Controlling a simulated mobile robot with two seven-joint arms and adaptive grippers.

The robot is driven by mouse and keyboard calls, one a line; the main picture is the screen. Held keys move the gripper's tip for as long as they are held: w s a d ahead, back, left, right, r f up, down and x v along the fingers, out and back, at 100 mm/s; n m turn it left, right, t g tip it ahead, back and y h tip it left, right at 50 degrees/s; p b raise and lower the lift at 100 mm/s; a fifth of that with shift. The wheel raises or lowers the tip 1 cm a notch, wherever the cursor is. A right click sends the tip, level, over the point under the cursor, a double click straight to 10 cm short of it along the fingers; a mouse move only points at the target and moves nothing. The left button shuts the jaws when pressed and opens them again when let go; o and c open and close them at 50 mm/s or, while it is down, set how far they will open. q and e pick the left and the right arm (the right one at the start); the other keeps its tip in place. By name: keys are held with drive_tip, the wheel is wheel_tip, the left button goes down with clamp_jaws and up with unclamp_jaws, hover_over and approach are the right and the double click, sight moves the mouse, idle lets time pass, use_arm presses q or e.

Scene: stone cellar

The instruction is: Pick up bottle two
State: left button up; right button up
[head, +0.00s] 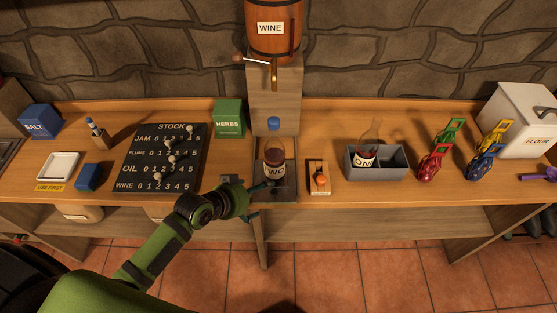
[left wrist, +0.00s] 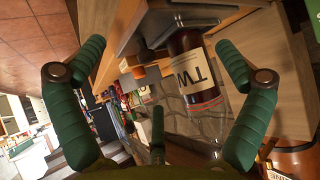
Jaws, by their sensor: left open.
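Bottle two (head: 274,172) stands upright on a dark tray (head: 289,187) below the wine barrel's tap. It is a clear bottle with dark red liquid, a blue top and a pale label, partly hidden by my gripper in the head view. My left gripper (head: 262,198) is open at the front left of the bottle, low near its label. In the left wrist view, the bottle (left wrist: 188,72) shows between the spread green fingers of the gripper (left wrist: 160,52), with clearance on the left; I cannot tell whether any finger touches it. My right gripper is not in view.
A wine barrel (head: 272,32) with a tap sits above the bottle on a wooden stand (head: 287,95). A small wooden board with an orange knob (head: 318,178) lies close right. A grey crate (head: 394,172) holding bottle one (head: 364,156) stands further right. The stock board (head: 140,178) is left.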

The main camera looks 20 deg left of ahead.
sight(270, 162)
use_arm(q)
drive_tip(key=shift+m+t+h, duration=0.5)
drive_tip(key=shift+t+h, duration=0.4)
drive_tip(key=w+r, duration=0.1)
drive_tip(key=r, duration=0.1)
drive_tip(key=w+r, duration=0.4)
drive_tip(key=r, duration=0.1)
drive_tip(key=shift+d, duration=0.2)
drive_tip(key=shift+w+d, duration=0.15)
drive_tip(key=shift+w, duration=0.05)
drive_tip(key=shift+w+d+f+p, duration=0.3)
drive_tip(key=shift+w+d+p, duration=0.1)
drive_tip(key=shift+w+p, duration=0.1)
drive_tip(key=p+x, duration=0.1)
drive_tip(key=x, duration=0.3)
drive_tip(key=shift+f, duration=0.1)
drive_tip(key=shift+w+d+f, duration=0.2)
drive_tip(key=shift+w+f, duration=0.05)
drive_tip(key=shift+w, duration=0.1)
drive_tip(key=c, duration=1.5)
drive_tip(key=shift+r, duration=0.1)
